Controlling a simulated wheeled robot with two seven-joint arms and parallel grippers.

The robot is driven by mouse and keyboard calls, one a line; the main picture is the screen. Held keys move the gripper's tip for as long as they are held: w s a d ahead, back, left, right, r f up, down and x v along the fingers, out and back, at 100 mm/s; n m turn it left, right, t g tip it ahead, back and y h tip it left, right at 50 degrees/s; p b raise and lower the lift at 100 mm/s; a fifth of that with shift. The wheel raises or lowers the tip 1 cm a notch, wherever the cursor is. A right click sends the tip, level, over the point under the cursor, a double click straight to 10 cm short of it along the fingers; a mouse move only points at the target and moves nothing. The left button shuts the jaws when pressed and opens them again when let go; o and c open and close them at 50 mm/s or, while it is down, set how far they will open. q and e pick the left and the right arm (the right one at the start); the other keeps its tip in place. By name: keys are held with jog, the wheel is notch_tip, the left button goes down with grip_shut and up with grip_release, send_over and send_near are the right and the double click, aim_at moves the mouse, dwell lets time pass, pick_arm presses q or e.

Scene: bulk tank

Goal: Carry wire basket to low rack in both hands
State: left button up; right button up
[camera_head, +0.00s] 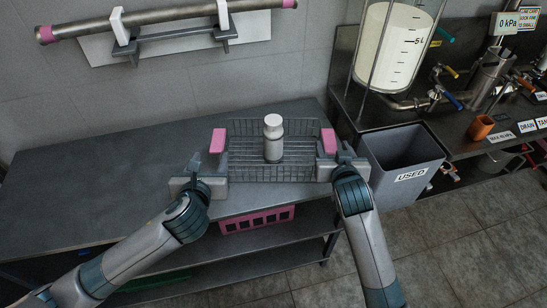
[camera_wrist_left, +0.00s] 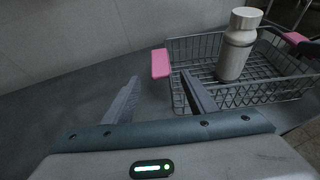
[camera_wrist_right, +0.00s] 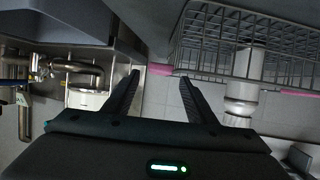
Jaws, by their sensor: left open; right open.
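The wire basket (camera_head: 243,168) stands on the steel table and holds a white capped bottle (camera_head: 273,143). It has a pink handle on its left (camera_head: 218,141) and one on its right (camera_head: 328,140). My left gripper (camera_head: 209,164) is open at the basket's left side; in the left wrist view, the left handle (camera_wrist_left: 160,63) lies just beyond the gap between its fingers. My right gripper (camera_head: 334,163) is open at the right side; in the right wrist view, the right handle (camera_wrist_right: 160,69) shows between its fingertips. Neither gripper has closed on a handle. A lower shelf (camera_head: 285,255) runs under the table.
A pink crate (camera_head: 257,218) sits below the tabletop. A grey bin marked USED (camera_head: 405,160) stands close to my right arm. A tank (camera_head: 398,45) and pipework stand at right. The table's left part (camera_head: 90,190) is clear.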

jog(key=v, duration=0.6)
jog(key=shift+s, duration=0.15)
dwell(0.4)
